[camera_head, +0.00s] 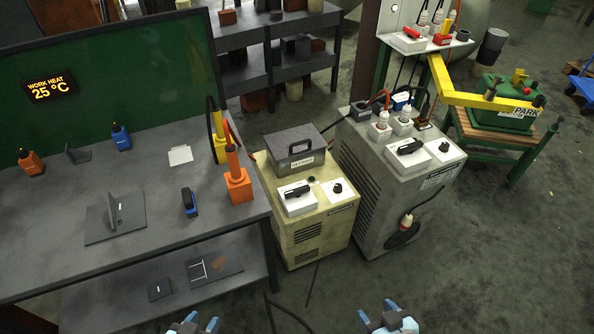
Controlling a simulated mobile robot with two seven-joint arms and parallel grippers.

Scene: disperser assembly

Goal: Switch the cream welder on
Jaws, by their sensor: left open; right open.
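The cream welder (318,238) stands on the floor right of the workbench. Its top carries a white plate with a black rotary handle (297,193) and a second white plate with a small black knob (337,188). A dark lidded box with a handle (290,152) sits behind these plates. The handle's on or off marking is too small to read. My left gripper (195,324) is open and empty at the bottom edge, left of the welder. My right gripper (387,317) is open and empty at the bottom edge, below and right of the welder. Neither touches the welder.
A grey welder (365,200) with a similar black handle stands close on the right. The grey workbench (150,165) on the left holds an orange torch stand (238,185). A cable (290,312) lies on the floor in front. Open floor (480,260) extends at the right.

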